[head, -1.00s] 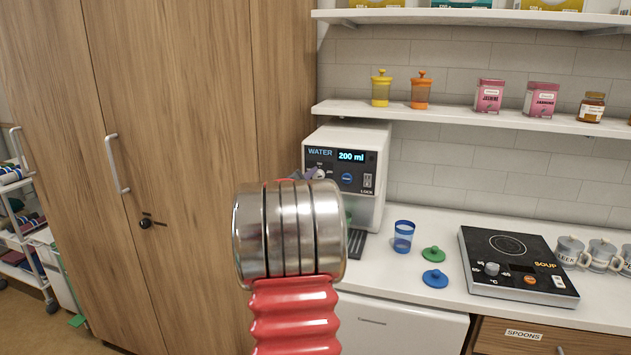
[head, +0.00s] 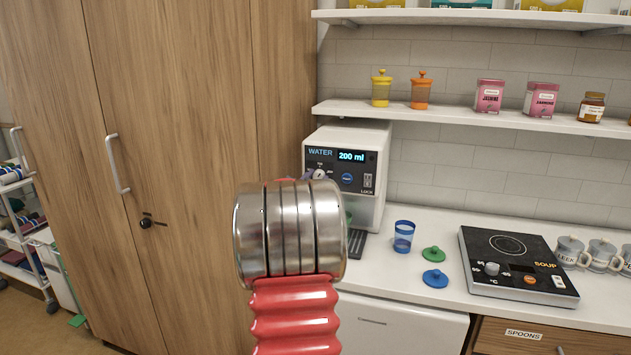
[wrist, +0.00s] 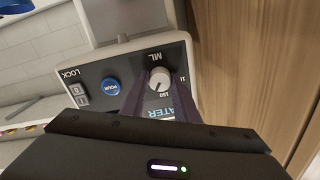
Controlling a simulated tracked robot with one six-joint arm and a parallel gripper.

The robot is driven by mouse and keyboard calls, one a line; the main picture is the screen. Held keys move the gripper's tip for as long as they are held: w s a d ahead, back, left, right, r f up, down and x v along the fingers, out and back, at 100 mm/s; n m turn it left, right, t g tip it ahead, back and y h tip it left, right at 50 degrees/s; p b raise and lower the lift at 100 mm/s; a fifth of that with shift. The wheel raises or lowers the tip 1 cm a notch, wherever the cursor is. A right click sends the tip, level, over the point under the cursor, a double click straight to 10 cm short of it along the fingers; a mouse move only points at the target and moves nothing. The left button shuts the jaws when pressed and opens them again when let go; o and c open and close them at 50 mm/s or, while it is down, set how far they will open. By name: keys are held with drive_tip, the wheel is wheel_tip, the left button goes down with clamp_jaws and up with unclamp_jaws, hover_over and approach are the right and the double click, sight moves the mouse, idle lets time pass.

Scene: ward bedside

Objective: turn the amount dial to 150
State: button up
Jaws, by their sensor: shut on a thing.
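The white water dispenser (head: 372,205) stands on the counter behind my arm, and its display (head: 351,156) reads 200 ml. Its amount dial (wrist: 159,79) is a pale round knob on the dark panel, with a 150 mark beside it in the wrist view. In the head view the dial (head: 319,174) shows just above my arm. My gripper (wrist: 155,84) has its dark purple fingers at the dial, shut on it. The exact pointer direction is too small to tell. My silver wrist and red arm hide the lower left of the dispenser in the head view.
The blue POUR button (wrist: 111,87) and the LOCK switch (wrist: 78,93) sit beside the dial. A blue cup (head: 403,237) and green and blue lids stand to the right. A wooden cupboard (head: 200,120) rises close on the left.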

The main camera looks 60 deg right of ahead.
drive_tip(key=n, duration=0.7)
drive_tip(key=shift+s+d, duration=0.1)
idle(0.5)
drive_tip(key=o, duration=1.1)
drive_tip(key=shift+c, duration=0.2)
drive_tip(key=s+a, duration=0.2)
drive_tip(key=a, duration=1.1)
drive_tip(key=shift+a, duration=0.35)
drive_tip(key=shift+f, duration=0.1)
